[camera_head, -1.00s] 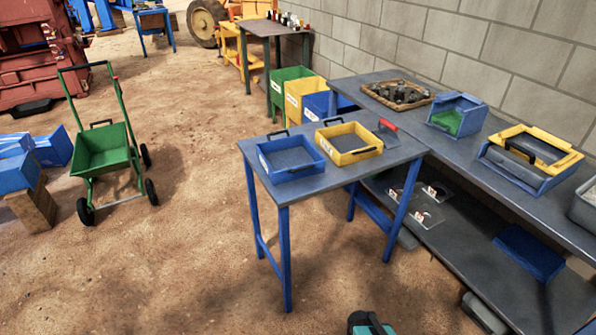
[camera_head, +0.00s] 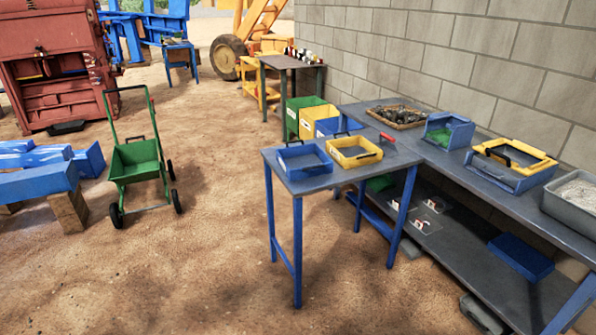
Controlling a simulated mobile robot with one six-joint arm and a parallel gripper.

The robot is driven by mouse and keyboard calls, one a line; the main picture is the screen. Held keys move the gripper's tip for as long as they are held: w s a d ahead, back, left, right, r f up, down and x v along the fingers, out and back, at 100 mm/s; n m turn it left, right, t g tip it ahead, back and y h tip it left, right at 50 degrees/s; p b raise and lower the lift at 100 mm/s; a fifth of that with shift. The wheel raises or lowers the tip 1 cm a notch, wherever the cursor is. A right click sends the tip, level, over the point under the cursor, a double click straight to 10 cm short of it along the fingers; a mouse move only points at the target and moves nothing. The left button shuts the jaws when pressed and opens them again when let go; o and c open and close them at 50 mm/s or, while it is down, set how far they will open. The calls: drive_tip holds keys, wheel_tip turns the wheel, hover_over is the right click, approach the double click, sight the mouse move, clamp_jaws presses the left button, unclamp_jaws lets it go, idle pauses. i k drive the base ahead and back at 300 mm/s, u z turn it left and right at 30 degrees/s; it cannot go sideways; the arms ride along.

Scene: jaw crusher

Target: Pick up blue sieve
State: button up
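The blue sieve (camera_head: 303,160) is a shallow blue tray with a dark mesh floor and a black handle at its back. It sits flat on the left end of the small table (camera_head: 322,184) with blue legs. A yellow sieve (camera_head: 354,151) of the same kind stands just right of it, with a narrow gap between them. My gripper is not in view.
A long grey bench (camera_head: 505,195) along the block wall holds a rock tray (camera_head: 399,117), a blue bin (camera_head: 447,134), a yellow-and-blue box (camera_head: 512,164) and a grey tub (camera_head: 572,204). A green cart (camera_head: 137,162) stands at left. The sandy ground (camera_head: 190,255) before the table is open.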

sight(327, 168)
drive_tip(key=z, duration=0.65)
drive_tip(key=k, duration=0.15)
drive_tip(key=u, duration=1.6)
drive_tip(key=i, duration=1.35)
